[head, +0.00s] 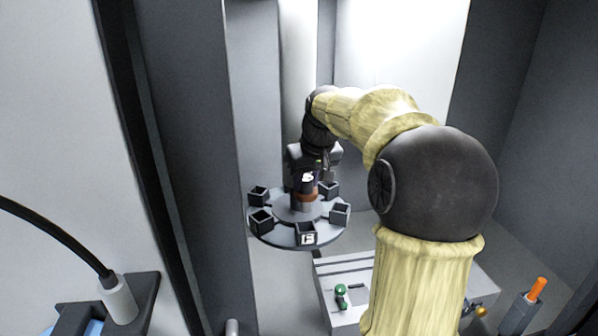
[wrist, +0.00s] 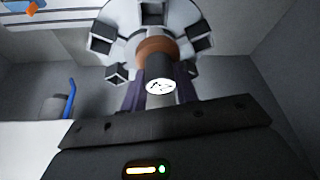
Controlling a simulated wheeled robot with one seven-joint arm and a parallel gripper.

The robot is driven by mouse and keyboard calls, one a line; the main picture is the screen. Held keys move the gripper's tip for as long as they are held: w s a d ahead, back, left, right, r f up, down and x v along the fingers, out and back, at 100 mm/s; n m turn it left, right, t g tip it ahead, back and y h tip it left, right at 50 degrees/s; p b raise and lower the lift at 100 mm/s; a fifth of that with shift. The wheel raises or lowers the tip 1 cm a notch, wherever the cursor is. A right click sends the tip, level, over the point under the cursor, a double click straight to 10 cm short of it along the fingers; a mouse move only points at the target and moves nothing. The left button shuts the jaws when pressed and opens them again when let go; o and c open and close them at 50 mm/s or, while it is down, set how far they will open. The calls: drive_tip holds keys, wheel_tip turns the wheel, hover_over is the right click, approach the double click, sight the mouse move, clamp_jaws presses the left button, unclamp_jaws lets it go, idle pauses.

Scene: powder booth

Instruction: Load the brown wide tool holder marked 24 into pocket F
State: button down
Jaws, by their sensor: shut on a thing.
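My gripper (wrist: 157,94) is shut on a tool holder with a wide brown collar (wrist: 157,51) and a dark body. Its white end face carries dark marks, too blurred to read surely. In the head view the brown collar (head: 306,196) shows over the middle of the round grey carousel (head: 281,236), below my wrist. The carousel bears several dark square pockets around its rim. The front pocket (head: 307,232) has a white label that looks like B or E. I cannot tell which pocket is F.
A grey bench (head: 388,272) stands in front of the carousel, with a green holder (head: 341,296) lying on it. A brass-coloured piece (head: 480,310) and an orange-topped item (head: 537,290) are at the right. Booth walls close in on both sides.

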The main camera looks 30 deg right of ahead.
sight(307, 192)
drive_tip(key=shift+w, duration=0.15)
drive_tip(key=shift+r, duration=0.1)
drive_tip(key=shift+s, duration=0.25)
drive_tip(key=shift+w+a+f+b, duration=0.1)
drive_tip(key=shift+w+f+b, duration=0.05)
drive_tip(key=shift+f+b, duration=0.95)
drive_tip(key=shift+f, duration=0.15)
drive_tip(key=shift+f+b, duration=0.6)
drive_tip(key=shift+f, duration=0.1)
drive_tip(key=shift+s, duration=0.25)
drive_tip(key=shift+f, duration=0.1)
